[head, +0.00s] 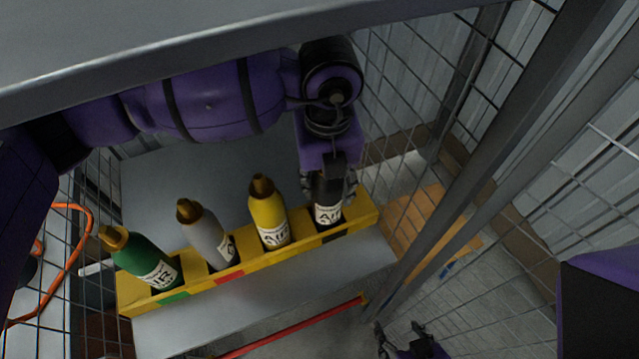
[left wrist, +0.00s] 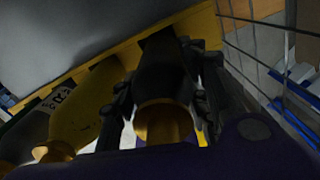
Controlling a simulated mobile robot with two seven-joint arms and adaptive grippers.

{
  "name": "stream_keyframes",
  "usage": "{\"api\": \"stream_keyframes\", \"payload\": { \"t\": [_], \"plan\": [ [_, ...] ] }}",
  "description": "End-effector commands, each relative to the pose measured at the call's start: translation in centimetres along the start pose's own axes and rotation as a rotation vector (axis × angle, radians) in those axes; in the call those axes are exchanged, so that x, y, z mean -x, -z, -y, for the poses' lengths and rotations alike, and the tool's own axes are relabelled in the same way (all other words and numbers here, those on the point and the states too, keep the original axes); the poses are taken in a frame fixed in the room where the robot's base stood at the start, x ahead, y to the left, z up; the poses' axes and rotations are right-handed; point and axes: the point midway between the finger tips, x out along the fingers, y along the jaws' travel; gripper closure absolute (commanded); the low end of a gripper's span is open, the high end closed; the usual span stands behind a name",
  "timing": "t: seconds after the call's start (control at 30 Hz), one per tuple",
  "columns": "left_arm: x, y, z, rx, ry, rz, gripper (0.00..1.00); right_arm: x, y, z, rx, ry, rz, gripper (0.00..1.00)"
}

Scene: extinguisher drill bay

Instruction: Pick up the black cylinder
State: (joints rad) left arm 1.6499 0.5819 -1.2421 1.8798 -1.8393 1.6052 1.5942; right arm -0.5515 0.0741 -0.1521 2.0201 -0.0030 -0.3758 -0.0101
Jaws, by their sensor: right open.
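The black cylinder (head: 328,214) stands in the rightmost place of a yellow rack (head: 205,284), its white label facing front. My left gripper (head: 329,184) reaches down over it from above, with a finger on either side of its upper part. In the left wrist view the black cylinder (left wrist: 165,80) with its brass top lies between the two fingers (left wrist: 163,95). I cannot tell whether the fingers press on it. The gripper hides its top in the head view. My right gripper (head: 405,335) is open and empty at the bottom edge, away from the rack.
Yellow (head: 268,218), grey (head: 208,235) and green (head: 145,260) cylinders with brass tops stand in the rack to the left. The rack sits on a grey table (head: 160,190). A wire mesh fence and post (head: 480,180) stand close on the right.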

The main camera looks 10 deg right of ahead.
Motion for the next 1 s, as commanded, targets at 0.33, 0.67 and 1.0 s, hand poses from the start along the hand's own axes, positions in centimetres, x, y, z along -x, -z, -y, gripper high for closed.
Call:
{"api": "stream_keyframes", "payload": {
  "t": [0.33, 0.67, 1.0],
  "plan": [
    [0.0, 0.0, -0.1, 0.001, -0.002, 0.0, 1.0, 0.0, -0.3, 0.0, 0.0, 0.0, 0.006, 0.4],
    [0.4, -0.1, 0.0, 0.001, 0.0, 0.003, 1.0, 0.0, -0.3, 0.0, 0.0, 0.0, 0.005, 0.4],
    [5.8, -0.2, 0.0, 0.001, 0.002, 0.007, 1.0, 0.1, -0.2, -0.1, 0.0, -0.001, 0.004, 0.4]
  ]
}}
